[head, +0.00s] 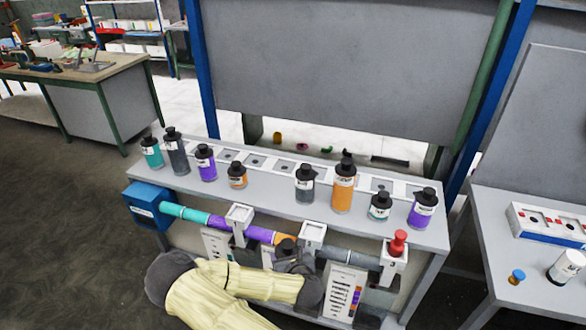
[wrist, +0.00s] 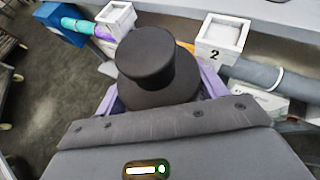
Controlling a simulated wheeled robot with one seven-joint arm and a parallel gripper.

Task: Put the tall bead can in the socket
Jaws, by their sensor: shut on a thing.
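My gripper (head: 292,264) is shut on a can with a black cap (wrist: 145,57). Its lilac fingers show on both sides of the can in the wrist view. The can's body is mostly hidden, so I cannot tell its colour or height. The held can's cap (head: 287,244) shows in the head view, in front of the pipe and between two white sockets. The left socket (head: 239,214) and socket 2 (head: 312,233) look empty; they also show in the wrist view, left socket (wrist: 116,14) and socket 2 (wrist: 223,33). Socket 3 (head: 394,262) has a red stopper (head: 398,243) in it.
Several capped cans stand on the grey bench, among them a tall orange can (head: 344,192) and a dark grey can (head: 304,187). A coloured pipe (head: 190,215) runs from a blue box (head: 143,208) along the bench front. A side table (head: 500,235) stands right.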

